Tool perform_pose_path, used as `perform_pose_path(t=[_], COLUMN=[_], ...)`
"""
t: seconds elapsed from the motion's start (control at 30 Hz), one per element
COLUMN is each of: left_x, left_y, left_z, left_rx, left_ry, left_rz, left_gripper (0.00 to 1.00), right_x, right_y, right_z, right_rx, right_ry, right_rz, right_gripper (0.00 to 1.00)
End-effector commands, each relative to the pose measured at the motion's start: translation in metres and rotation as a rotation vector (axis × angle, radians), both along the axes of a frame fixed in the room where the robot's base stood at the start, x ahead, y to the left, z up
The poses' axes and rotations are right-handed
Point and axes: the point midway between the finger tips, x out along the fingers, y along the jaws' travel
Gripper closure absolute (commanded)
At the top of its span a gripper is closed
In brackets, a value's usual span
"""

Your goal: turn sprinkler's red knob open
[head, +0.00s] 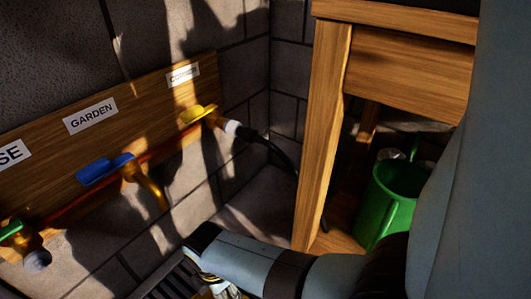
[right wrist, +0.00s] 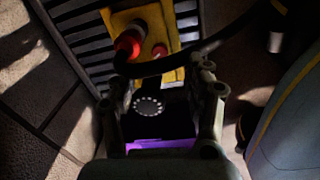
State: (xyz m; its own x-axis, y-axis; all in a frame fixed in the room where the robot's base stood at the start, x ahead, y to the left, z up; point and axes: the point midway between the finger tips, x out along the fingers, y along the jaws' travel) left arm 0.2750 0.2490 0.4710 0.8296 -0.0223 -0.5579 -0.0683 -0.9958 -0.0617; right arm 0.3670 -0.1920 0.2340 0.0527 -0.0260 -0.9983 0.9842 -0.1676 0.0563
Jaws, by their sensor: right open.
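In the right wrist view a yellow plate or box (right wrist: 174,18) sits over a dark slatted grate. On it are a larger red round part (right wrist: 128,45) with a grey top and a smaller red round part (right wrist: 160,50). I cannot tell which is the sprinkler's red knob. My right gripper (right wrist: 158,85) is open, its two fingers apart below these parts, with nothing seen between them. A dark hose or bar crosses between the fingers and the yellow part. In the head view my right gripper (head: 222,287) is partly cut off at the bottom edge. My left gripper is out of view.
A wooden board (head: 140,85) on the wall carries labels above a pipe with green (head: 10,229), blue (head: 103,170) and yellow (head: 198,114) tap handles. A black hose (head: 270,148) leaves the yellow tap. A wooden bench (head: 322,130) and a green watering can (head: 375,205) stand at right.

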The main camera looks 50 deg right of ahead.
Motion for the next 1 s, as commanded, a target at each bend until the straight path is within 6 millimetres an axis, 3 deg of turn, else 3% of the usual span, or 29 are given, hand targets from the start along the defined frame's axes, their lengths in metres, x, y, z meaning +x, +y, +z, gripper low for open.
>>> perform_pose_path(t=[0.4,0.8,1.0], left_x=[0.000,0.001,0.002], left_y=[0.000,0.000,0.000], left_z=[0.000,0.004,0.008], left_rx=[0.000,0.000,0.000], left_ry=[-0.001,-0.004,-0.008], left_rz=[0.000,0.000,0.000], left_gripper=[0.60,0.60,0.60], right_x=[-0.061,-0.106,-0.117], right_y=[-0.050,-0.070,-0.072], right_z=[0.054,0.119,0.135], right_rx=[0.022,0.082,0.104], right_ry=[-0.084,-0.147,-0.157], right_rz=[-0.547,-0.933,-1.028], right_gripper=[0.48,0.48,0.48])
